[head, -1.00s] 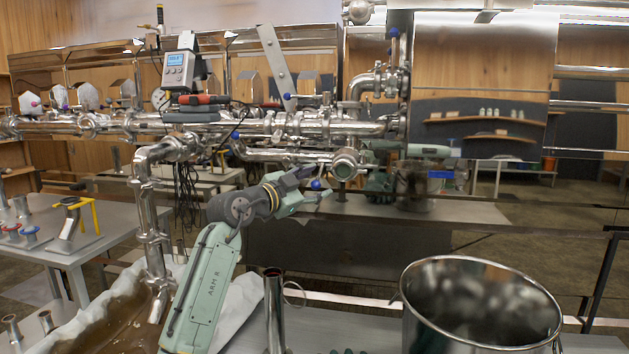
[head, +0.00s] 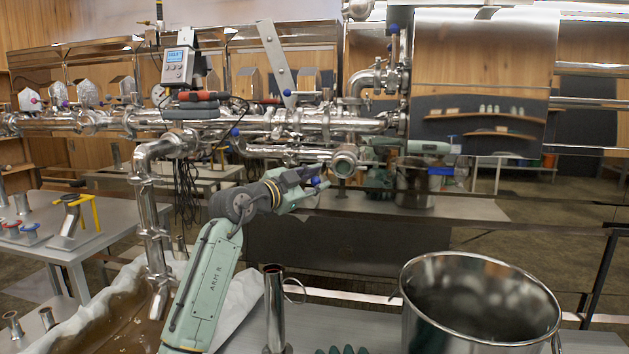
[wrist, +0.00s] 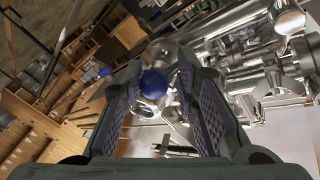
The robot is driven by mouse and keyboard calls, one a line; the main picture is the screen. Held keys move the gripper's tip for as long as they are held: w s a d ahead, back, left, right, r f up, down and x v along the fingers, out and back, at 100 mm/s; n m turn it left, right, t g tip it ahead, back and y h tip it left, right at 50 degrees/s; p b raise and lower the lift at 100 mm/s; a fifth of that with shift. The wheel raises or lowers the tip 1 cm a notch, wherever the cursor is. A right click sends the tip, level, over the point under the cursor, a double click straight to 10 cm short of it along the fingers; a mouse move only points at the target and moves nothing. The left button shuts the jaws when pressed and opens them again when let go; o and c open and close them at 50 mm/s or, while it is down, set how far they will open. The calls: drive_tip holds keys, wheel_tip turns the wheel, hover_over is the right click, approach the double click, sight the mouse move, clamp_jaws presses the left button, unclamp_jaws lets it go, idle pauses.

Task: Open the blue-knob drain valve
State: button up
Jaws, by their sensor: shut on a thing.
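The blue knob (head: 316,181) of a valve sits at the front end of the steel piping, just below a round pipe end (head: 345,161). My gripper (head: 319,178) reaches up from the lower left and is closed around this knob. In the wrist view the round blue knob (wrist: 153,84) shows between my two ridged finger pads, with steel valve parts behind it. My gripper is shut on it. The valve's stem and body are partly hidden by my fingers, and I cannot tell how far the valve is turned.
Other blue knobs sit higher, on the left pipe (head: 235,132) and at the upper right (head: 393,29). A large steel pot (head: 480,318) stands at lower right and an upright steel tube (head: 274,310) at lower centre. A vertical pipe (head: 152,225) runs down left of my arm.

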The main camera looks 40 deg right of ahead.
drive_tip(key=shift+w+r, duration=0.1)
drive_tip(key=shift+r, duration=0.05)
clamp_jaws()
wheel_tip(320, 180, up, 2)
drive_tip(key=y+p, duration=0.1)
drive_tip(key=p, duration=0.3)
drive_tip(key=shift+a, duration=0.15)
drive_tip(key=r+n+y+p, duration=0.1)
drive_tip(key=p, duration=0.3)
drive_tip(key=shift+r+g+y, duration=0.3)
drive_tip(key=shift+a+r+n+y+p, duration=0.1)
drive_tip(key=shift+n+y+p, duration=0.3)
drive_tip(key=shift+p, duration=0.65)
drive_tip(key=o, duration=0.9)
unclamp_jaws()
drive_tip(key=shift+a, duration=0.1)
drive_tip(key=shift+o, duration=0.7)
drive_tip(key=shift+a, duration=0.15)
drive_tip(key=shift+o, duration=0.3)
drive_tip(key=v, duration=1.1)
drive_tip(key=shift+a, duration=0.2)
drive_tip(key=shift+g, duration=0.3)
